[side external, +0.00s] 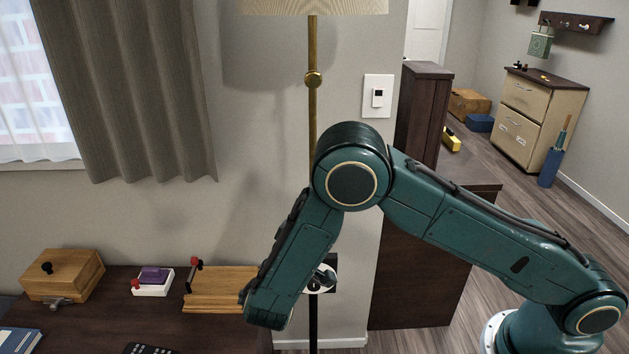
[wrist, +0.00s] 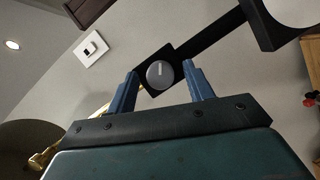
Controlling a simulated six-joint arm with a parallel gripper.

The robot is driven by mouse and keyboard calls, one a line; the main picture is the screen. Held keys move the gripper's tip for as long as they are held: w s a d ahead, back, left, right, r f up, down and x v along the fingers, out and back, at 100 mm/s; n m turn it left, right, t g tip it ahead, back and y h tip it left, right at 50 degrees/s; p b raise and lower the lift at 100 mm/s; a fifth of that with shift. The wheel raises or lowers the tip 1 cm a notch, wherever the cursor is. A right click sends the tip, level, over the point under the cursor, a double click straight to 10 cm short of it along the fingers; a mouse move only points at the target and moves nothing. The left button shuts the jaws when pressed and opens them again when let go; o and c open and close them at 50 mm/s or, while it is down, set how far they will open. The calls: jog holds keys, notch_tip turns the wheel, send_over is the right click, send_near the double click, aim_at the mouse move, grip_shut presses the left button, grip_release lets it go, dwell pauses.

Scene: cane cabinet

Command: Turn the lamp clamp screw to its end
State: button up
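The clamp screw (wrist: 160,75) shows in the wrist view as a round grey knob with a pale line on its face. It sits on a small black clamp block (wrist: 169,51) joined to a black bar. My gripper (wrist: 159,68) is open, with one blue finger on each side of the knob and a gap visible on both sides. Whether the fingertips reach the knob's depth is hard to tell. In the side view, the lamp's brass pole (side external: 313,45) rises behind my arm. My arm hides most of the clamp there, and the screw is not clearly visible.
A dark desk (side external: 110,325) at the left holds a wooden box (side external: 75,275), a white block with a purple top (side external: 153,280) and a wooden board (side external: 220,285). A dark cabinet (side external: 425,270) stands right of the pole. A thermostat (side external: 377,97) is on the wall.

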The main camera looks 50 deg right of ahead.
jog(key=shift+m, duration=0.4)
jog(key=s+a+r+m+y, duration=0.2)
jog(key=s+a+r+m, duration=0.15)
jog(key=s+a, duration=0.55)
jog(key=shift+s+d+r+g+y, duration=0.75)
jog(key=shift+d+r+g+y, duration=1.05)
jog(key=shift+d+r+y, duration=2)
jog(key=s+d+r+n+y, duration=0.1)
jog(key=s+d+r+y, duration=0.1)
jog(key=s, duration=0.5)
jog(key=s+d+r+n+t+y, duration=0.1)
jog(key=s+d+r, duration=0.3)
jog(key=s, duration=0.2)
jog(key=shift+s+d+r+y, duration=0.15)
jog(key=shift+s+r+y, duration=0.05)
jog(key=shift+s+y, duration=0.2)
